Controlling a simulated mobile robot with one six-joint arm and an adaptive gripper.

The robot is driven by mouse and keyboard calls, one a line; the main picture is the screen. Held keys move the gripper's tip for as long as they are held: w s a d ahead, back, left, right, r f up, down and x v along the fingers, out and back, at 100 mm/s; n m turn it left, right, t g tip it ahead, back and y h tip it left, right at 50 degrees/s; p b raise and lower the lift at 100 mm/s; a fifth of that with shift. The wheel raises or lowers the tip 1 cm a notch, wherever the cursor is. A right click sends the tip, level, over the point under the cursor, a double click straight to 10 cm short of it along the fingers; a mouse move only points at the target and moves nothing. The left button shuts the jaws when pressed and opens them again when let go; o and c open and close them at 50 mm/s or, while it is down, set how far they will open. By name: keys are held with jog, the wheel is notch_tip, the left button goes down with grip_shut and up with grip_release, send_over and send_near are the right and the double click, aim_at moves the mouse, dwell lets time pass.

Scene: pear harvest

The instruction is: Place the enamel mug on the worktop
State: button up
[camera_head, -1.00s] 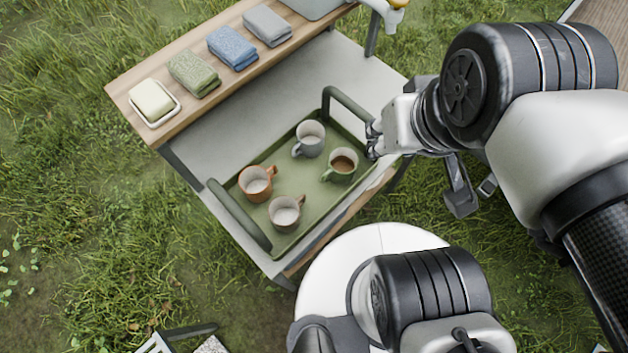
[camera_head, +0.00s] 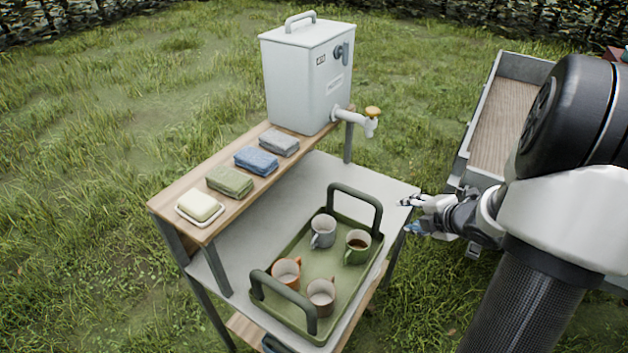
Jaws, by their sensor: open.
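A green tray (camera_head: 289,252) with two dark handles stands on the grey worktop (camera_head: 320,179). In it are a grey mug (camera_head: 323,231), a green mug (camera_head: 357,247) with brown contents, an orange mug (camera_head: 286,273) and a beige-brown mug (camera_head: 321,297), all upright. I cannot tell which of them is the enamel mug. My gripper (camera_head: 409,217) is open and empty. It is just right of the worktop's right corner, beside the tray and apart from the mugs.
A raised wooden shelf (camera_head: 214,224) along the back holds a soap dish (camera_head: 200,208), several folded cloths and a white water container (camera_head: 305,80) with a tap. Bare worktop lies between shelf and tray. A cart bed (camera_head: 505,125) stands at the right.

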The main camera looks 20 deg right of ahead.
jog(key=s+a+f+n+y, duration=0.3)
jog(key=s+f+y, duration=0.15)
jog(key=f, duration=0.25)
jog(key=n+y+b, duration=0.1)
jog(key=n+b, duration=0.1)
jog(key=b, duration=0.2)
send_near(347, 255)
jog(key=shift+w+a+f, duration=0.2)
jog(key=shift+w+f, duration=0.15)
jog(key=shift+f, duration=0.15)
jog(key=shift+w+a+f, duration=0.2)
jog(key=shift+w+f, duration=0.2)
jog(key=shift+f, duration=0.15)
jog(key=b+x, duration=0.1)
jog(key=x, duration=0.4)
jog(key=shift+w+a, duration=0.15)
jog(key=shift+w, duration=0.2)
jog(key=shift+c, duration=0.4)
grip_shut()
